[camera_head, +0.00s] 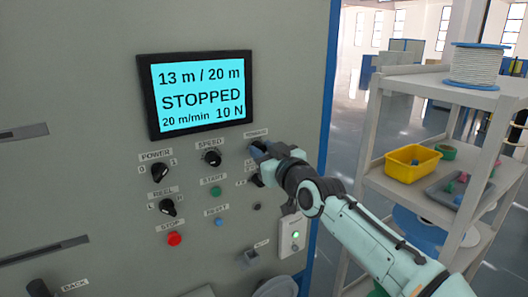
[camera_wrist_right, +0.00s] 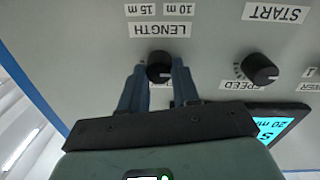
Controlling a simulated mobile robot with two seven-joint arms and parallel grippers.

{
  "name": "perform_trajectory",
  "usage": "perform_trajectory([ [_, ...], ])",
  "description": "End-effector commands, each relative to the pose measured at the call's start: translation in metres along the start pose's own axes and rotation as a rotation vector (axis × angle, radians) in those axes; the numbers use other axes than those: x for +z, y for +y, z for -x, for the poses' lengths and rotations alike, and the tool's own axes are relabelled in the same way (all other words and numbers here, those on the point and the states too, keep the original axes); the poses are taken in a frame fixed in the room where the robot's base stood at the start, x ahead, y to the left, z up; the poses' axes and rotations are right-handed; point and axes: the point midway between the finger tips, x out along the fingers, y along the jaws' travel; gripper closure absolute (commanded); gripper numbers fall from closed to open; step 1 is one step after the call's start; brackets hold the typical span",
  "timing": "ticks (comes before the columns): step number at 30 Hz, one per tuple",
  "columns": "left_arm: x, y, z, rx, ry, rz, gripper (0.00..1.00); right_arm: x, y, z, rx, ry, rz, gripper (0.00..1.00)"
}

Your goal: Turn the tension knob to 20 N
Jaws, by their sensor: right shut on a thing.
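The tension knob is hidden behind my right gripper (camera_head: 259,151) in the head view, under the TENSION label (camera_head: 256,133). In the wrist view, which is upside down, the black tension knob (camera_wrist_right: 160,67) sits between the two blue fingers of my right gripper (camera_wrist_right: 160,76). The gripper is shut on it. The screen (camera_head: 201,90) reads 13 m / 20 m, STOPPED, 20 m/min and 10 N. My left gripper is not in view.
The speed knob (camera_head: 212,158) is left of my gripper; power (camera_head: 160,172) and reel (camera_head: 167,206) knobs are further left. Green start (camera_head: 215,191), blue reset (camera_head: 219,222) and red stop (camera_head: 174,239) buttons are lower. A shelf (camera_head: 420,190) with a yellow bin (camera_head: 412,160) stands right.

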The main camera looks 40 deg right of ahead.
Motion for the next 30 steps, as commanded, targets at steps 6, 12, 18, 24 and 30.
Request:
perform_trajectory([
  [6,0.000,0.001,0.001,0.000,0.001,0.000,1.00,0.000,0.001,0.000,0.000,-0.008,-0.110,1.00],
  [12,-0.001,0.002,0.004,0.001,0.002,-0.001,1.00,-0.001,0.001,0.000,-0.002,-0.016,-0.278,1.00],
  [18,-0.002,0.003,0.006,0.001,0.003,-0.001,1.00,-0.001,0.002,0.000,-0.005,-0.028,-0.469,1.00],
  [24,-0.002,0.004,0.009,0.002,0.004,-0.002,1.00,-0.001,0.002,0.000,-0.007,-0.039,-0.653,1.00],
  [30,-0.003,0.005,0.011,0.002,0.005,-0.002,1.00,-0.001,0.003,0.000,-0.009,-0.047,-0.811,1.00],
])
